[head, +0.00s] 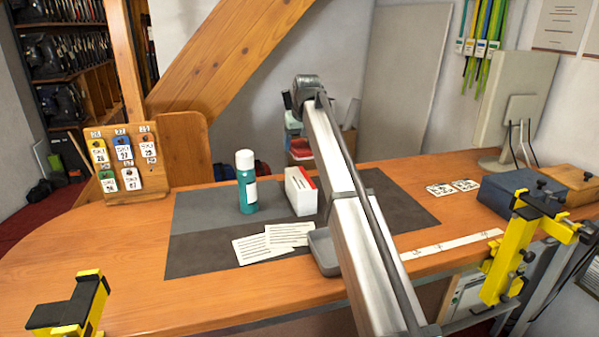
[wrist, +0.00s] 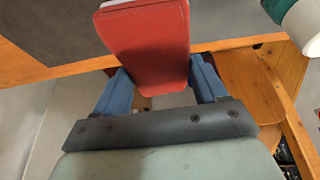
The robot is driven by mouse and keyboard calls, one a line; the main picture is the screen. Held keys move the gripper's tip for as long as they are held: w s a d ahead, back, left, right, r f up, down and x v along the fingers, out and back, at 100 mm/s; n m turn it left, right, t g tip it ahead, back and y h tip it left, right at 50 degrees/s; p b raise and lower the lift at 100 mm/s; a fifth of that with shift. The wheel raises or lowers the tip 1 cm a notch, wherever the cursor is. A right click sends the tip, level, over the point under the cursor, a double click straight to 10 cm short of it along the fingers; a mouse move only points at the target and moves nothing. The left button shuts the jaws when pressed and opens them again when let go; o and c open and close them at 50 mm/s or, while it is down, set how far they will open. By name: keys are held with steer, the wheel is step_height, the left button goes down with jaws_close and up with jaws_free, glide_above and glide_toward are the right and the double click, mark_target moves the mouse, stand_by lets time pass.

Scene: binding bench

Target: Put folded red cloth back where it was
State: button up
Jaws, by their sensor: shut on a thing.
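In the wrist view my gripper (wrist: 160,75) is shut on a red slab-like thing (wrist: 148,45), which looks like the folded red cloth. It sits between the blue fingers, its far end at the top of the picture, where a pale edge shows. In the head view a white block (head: 300,195) with dark lines stands on the dark mat, and red shows along its top right edge. I cannot tell whether that red is the held thing. My arm hides much there, and the gripper is not clear in that view.
A teal bottle (head: 246,185) with a white cap stands left of the white block; its cap also shows in the wrist view (wrist: 304,28). Printed cards (head: 275,240) and a grey tray (head: 323,252) lie nearer. The mat (head: 205,258) has bare room at left.

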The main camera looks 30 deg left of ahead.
mark_target(302, 148)
steer(key=shift+f, duration=4.35)
steer(key=shift+f, duration=0.1)
steer(key=o, duration=1)
steer(key=v, duration=1.2)
